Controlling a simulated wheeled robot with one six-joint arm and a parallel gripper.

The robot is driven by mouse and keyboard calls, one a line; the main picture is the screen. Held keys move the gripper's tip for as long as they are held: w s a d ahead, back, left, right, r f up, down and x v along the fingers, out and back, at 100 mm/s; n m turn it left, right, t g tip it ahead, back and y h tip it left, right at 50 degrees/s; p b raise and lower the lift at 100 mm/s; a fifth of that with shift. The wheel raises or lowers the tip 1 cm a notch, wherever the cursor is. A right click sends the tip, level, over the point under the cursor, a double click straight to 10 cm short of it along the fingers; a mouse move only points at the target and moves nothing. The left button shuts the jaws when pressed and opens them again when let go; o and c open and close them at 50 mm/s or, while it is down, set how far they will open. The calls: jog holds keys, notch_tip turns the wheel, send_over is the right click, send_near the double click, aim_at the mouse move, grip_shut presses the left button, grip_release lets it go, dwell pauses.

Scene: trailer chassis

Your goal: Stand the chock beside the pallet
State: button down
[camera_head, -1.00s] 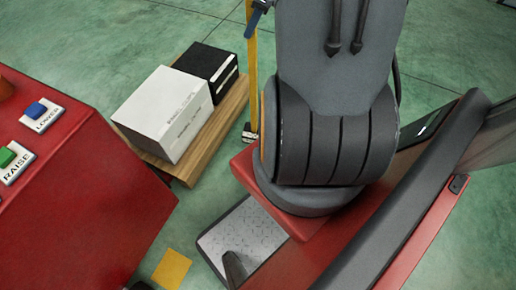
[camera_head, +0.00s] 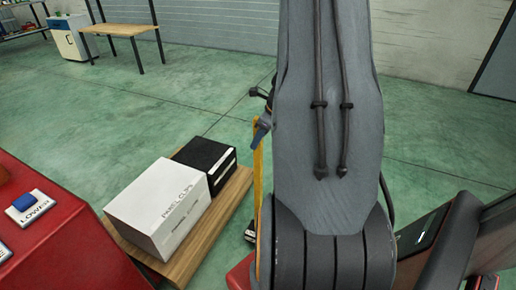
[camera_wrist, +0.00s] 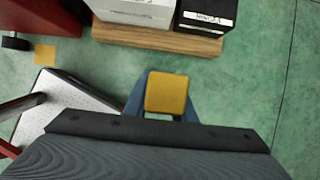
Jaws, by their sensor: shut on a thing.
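The chock (camera_head: 258,190) shows in the head view as a long, narrow yellow bar, upright, partly hidden by my arm. My gripper (camera_head: 262,127) has blue fingers and is shut on its upper part. In the wrist view my gripper (camera_wrist: 162,97) holds the chock, whose square yellow end (camera_wrist: 167,94) faces the camera. The wooden pallet (camera_head: 222,212) lies to the left of the chock in the head view. In the wrist view the pallet (camera_wrist: 150,38) is above the chock, with green floor showing between them. Whether the chock's foot touches the floor is hidden.
A white box (camera_head: 160,207) and a black box (camera_head: 205,158) stand on the pallet. A red console (camera_head: 60,240) with buttons is at left. A yellow floor patch (camera_wrist: 45,53) and a grey plate (camera_wrist: 65,105) lie left in the wrist view.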

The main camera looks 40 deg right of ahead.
jog(key=shift+f, duration=1.45)
jog(key=shift+f+b, duration=0.2)
jog(key=shift+b, duration=0.1)
jog(key=c, duration=1.5)
grip_release()
jog(key=p+v, duration=0.1)
jog(key=v, duration=1.1)
jog(key=shift+r+p, duration=0.15)
jog(key=shift+p, duration=0.2)
